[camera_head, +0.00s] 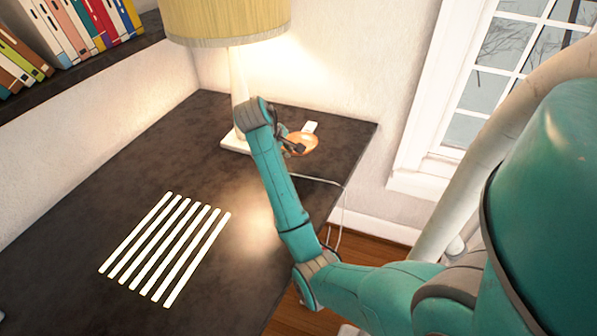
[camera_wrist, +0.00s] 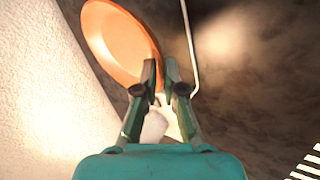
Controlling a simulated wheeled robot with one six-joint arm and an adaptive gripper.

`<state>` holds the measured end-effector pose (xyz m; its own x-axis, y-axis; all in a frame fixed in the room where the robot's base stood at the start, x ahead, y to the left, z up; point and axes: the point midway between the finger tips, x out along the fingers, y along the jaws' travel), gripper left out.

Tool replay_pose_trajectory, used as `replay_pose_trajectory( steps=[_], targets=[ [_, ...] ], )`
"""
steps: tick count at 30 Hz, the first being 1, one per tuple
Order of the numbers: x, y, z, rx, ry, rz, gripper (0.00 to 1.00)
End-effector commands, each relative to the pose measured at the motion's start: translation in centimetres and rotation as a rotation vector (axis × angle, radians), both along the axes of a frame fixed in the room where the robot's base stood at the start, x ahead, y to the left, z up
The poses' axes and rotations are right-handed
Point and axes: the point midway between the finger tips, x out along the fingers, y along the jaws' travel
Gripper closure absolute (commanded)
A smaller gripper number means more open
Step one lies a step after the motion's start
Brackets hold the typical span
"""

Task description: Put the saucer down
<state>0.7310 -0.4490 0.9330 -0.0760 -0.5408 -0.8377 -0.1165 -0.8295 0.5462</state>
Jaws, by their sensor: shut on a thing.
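The saucer (camera_head: 303,142) is a round, shallow orange dish near the far right corner of the dark desk, right of the lamp. It fills the upper left of the wrist view (camera_wrist: 115,40), seen at a slant. My gripper (camera_head: 290,149) is at the saucer's near left side, partly hidden behind my wrist. In the wrist view my gripper (camera_wrist: 161,66) is shut on the saucer's rim, with a narrow gap between the fingertips. I cannot tell whether the saucer touches the desk or is held just above it.
A lamp (camera_head: 238,85) with a yellow shade stands left of my gripper. A small white object (camera_head: 311,127) lies behind the saucer. A white cable (camera_head: 318,181) runs over the desk's right edge. White stripes (camera_head: 165,247) mark the desk's front left; the desk (camera_head: 160,160) between is clear.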

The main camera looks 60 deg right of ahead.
Motion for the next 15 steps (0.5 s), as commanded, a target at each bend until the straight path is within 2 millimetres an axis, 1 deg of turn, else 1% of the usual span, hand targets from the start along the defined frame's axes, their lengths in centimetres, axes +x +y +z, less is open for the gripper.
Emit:
replay_pose_trajectory(
  steps=[2,5,12,15],
  targets=[
    [0.0,0.0,-0.2,0.0,0.0,0.0,1.0],
    [0.0,0.0,-1.1,0.001,0.002,0.0,1.0],
    [0.0,0.1,-4.6,0.0,0.001,0.0,1.0],
    [0.0,0.0,-5.3,0.001,0.001,0.0,1.0]
  ],
)
